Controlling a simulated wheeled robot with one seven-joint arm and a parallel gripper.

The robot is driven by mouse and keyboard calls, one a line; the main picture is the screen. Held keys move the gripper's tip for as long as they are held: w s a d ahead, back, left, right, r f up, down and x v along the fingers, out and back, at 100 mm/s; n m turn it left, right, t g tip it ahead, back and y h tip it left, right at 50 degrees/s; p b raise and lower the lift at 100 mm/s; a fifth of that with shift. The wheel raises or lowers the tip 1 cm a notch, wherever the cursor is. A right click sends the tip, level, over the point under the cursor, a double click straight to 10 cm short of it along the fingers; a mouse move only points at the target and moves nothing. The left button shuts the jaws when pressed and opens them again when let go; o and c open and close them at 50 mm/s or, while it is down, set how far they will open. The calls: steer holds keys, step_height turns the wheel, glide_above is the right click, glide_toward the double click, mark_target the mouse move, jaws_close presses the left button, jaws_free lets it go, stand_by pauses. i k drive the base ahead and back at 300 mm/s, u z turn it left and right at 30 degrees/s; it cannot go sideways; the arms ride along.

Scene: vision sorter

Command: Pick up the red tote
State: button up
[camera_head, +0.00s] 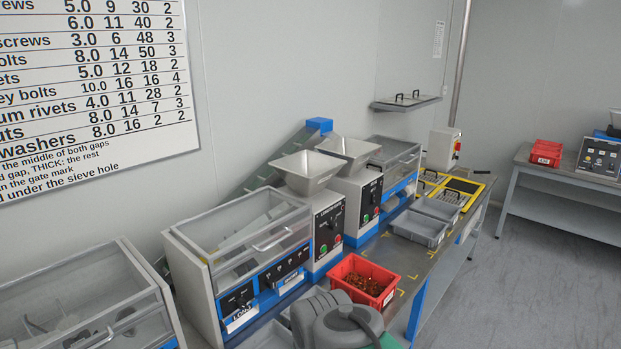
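A red tote (353,292) stands on the near part of the long bench, in front of the machines. It is open at the top, holds many small brown-red parts and has a white label on its right end. A second red tote (546,153), small in the view, sits on the side bench at the far right; it looks like it may be a stack, but I cannot tell. My grey arm shows at the bottom, just in front of the near tote and covering a little of the bench. My gripper's fingers are not visible.
Machines with clear lids and two hoppers (308,169) line the wall behind the near tote. Grey bins (417,232) stand farther along the bench, beside a yellow-framed panel (461,187). A control box (598,158) is on the side bench (523,158). The floor (545,270) at right is clear.

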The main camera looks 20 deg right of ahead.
mark_target(367, 283)
steer(key=u, duration=3.9)
steer(key=k, duration=2.1)
steer(key=z, duration=0.45)
